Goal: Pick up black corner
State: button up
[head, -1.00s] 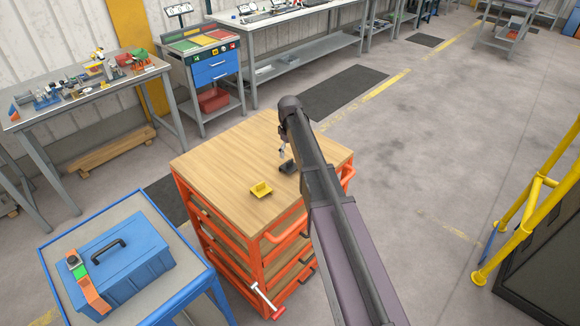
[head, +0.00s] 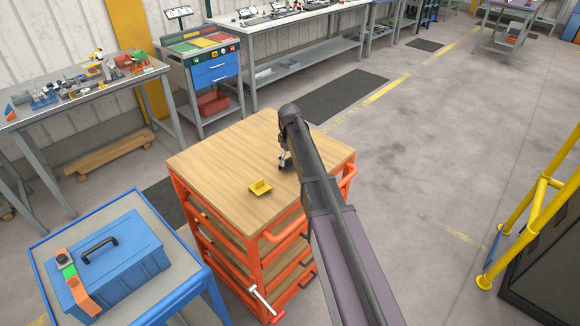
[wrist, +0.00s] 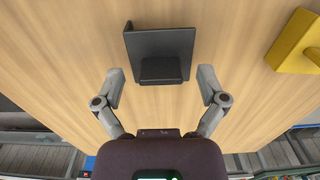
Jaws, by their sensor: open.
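The black corner (wrist: 160,52) lies on the wooden top of the orange cart, and in the wrist view it sits just ahead of my fingertips, centred between them. In the head view it is mostly hidden behind my gripper (head: 285,160). In the wrist view my gripper (wrist: 162,85) is open, with one finger to each side of the black corner's near end. I cannot tell whether the fingers touch it, but nothing is held between them.
A yellow corner (head: 260,187) lies on the orange cart's wooden top (head: 220,165), left of my gripper; the wrist view shows it at right (wrist: 297,42). A blue toolbox (head: 118,260) stands on a blue cart at lower left. Yellow rails (head: 535,215) stand at right.

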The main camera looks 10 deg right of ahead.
dwell(0.5)
jog(key=c, duration=1)
